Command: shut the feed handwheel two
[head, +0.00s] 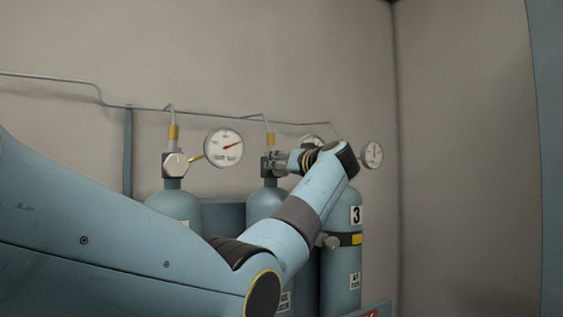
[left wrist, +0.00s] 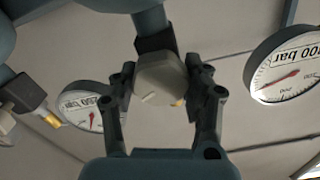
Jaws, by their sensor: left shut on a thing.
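The feed handwheel two (left wrist: 160,82) is a pale grey, faceted knob with a line mark on its face. It sits on the dark valve of the middle blue cylinder (head: 262,205). My left gripper (left wrist: 163,80) has one finger on each side of the knob and is shut on it. In the head view my left gripper (head: 283,162) reaches the middle valve from the right, and the wheel is mostly hidden behind the fingers. My right gripper is in neither view.
Another handwheel (head: 176,165) is on the left cylinder, with a pressure gauge (head: 224,147) beside it. The right cylinder (head: 342,265) carries a number 3 and stands behind my arm. A thin pipe (head: 150,107) runs above along the wall. Another gauge (head: 372,154) is at the right.

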